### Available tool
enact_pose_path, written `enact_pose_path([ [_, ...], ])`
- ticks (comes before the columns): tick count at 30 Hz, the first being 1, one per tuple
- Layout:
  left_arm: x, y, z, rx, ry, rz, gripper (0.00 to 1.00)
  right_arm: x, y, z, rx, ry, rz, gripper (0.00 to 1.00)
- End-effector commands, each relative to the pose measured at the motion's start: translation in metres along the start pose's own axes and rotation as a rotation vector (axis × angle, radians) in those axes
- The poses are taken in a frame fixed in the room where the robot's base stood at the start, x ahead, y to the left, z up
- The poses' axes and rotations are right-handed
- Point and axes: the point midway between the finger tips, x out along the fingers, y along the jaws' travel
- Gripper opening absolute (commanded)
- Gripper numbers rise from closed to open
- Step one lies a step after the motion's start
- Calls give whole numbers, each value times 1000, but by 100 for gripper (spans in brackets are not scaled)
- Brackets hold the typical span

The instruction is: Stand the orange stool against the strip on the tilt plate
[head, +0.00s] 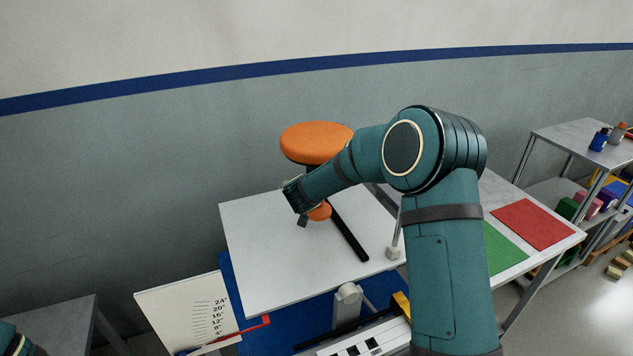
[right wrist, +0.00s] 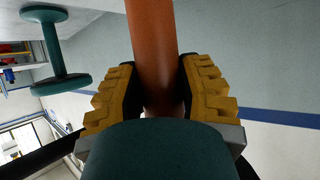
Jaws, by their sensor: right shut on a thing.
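The orange stool (head: 316,139) has a round orange padded seat with a dark underside. It looks upright over the far part of the white tilt plate (head: 262,250). Its orange foot (head: 321,211) shows beside the far end of the black strip (head: 348,231). I cannot tell whether the foot touches the strip or rests on the plate. My right gripper (head: 303,213) is at the stool's post, mostly hidden by my forearm. In the right wrist view, the yellow jaws of my right gripper (right wrist: 160,95) are shut on the orange post (right wrist: 153,45). My left gripper is out of view.
A board with a printed scale (head: 195,312) and a red pointer (head: 250,330) stands left of the plate. Green (head: 503,250) and red (head: 532,222) mats lie on a table at right. A teal spool-shaped thing (right wrist: 53,48) shows in the right wrist view. The plate's near left is clear.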

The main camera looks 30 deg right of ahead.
Motion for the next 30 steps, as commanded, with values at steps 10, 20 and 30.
enact_pose_path([
  [10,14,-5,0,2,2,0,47,18,0,32,0,5,0,0],
  [20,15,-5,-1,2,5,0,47,22,-1,38,2,8,-1,0],
  [30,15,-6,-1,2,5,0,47,23,0,43,0,1,0,63],
])
